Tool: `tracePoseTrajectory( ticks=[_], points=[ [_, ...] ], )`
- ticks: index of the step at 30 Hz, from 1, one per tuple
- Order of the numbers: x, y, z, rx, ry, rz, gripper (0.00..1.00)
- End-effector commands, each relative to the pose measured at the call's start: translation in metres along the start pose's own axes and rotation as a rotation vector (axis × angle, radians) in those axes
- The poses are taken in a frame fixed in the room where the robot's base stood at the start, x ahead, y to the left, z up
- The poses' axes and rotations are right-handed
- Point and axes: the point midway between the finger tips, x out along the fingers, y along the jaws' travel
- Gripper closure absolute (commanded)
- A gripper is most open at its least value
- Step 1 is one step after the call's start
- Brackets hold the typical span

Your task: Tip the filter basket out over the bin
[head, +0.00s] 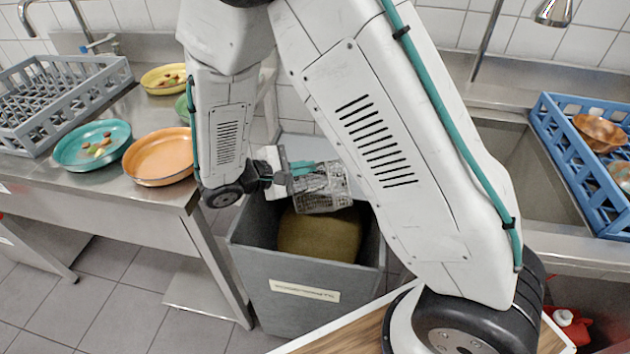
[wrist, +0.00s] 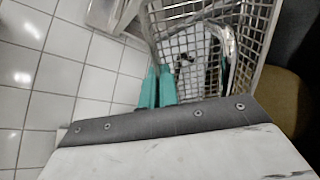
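The filter basket (head: 322,190), a grey wire mesh box, hangs over the open top of the grey bin (head: 305,300), apart from it, and looks somewhat tilted. My gripper (head: 303,168) is at the basket's left side in the head view. In the wrist view its teal fingers (wrist: 156,88) are close together at the near edge of the basket (wrist: 205,45). A few dark bits and a shiny curved metal piece show against the mesh. The exact grip point is hard to see. A brownish-yellow mass (head: 320,236) fills the bin's inside below the basket.
A steel counter at left holds a grey rack (head: 60,95), a teal plate (head: 92,145), an orange plate (head: 160,157) and a yellow plate (head: 164,79). A blue crate (head: 575,165) with bowls stands by the sink at right. My arm hides part of the middle.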

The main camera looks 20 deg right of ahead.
Motion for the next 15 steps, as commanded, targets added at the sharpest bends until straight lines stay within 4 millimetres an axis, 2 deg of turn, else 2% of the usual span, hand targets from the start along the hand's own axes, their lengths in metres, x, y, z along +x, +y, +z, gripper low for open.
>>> tracePoseTrajectory(
  ticks=[8, 15],
  points=[
    [0.008, 0.003, 0.003, 0.008, 0.125, -0.128, 1.00],
    [0.024, 0.001, 0.001, 0.013, 0.378, -0.383, 1.00]
  ],
)
